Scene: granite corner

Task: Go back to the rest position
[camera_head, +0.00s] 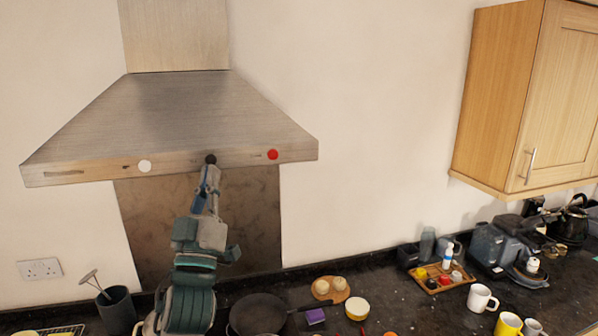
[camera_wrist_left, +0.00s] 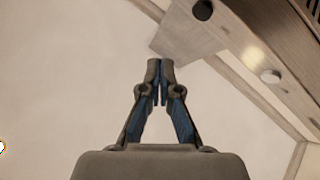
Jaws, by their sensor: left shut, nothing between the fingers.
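My left gripper (camera_head: 211,172) is raised in front of the range hood (camera_head: 190,105), with its fingertips just below a black knob (camera_head: 211,159) on the hood's front edge. In the left wrist view the gripper (camera_wrist_left: 161,72) is shut with nothing between its fingers. My right gripper is in neither view.
A red knob (camera_head: 272,154) and a white knob (camera_head: 145,166) sit on the hood edge. Below, the dark counter holds a pan (camera_head: 258,314), a wooden board with buns (camera_head: 331,289), mugs (camera_head: 481,298) and a tray (camera_head: 441,278). A wooden cabinet (camera_head: 520,100) hangs at right. The wall between hood and cabinet is clear.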

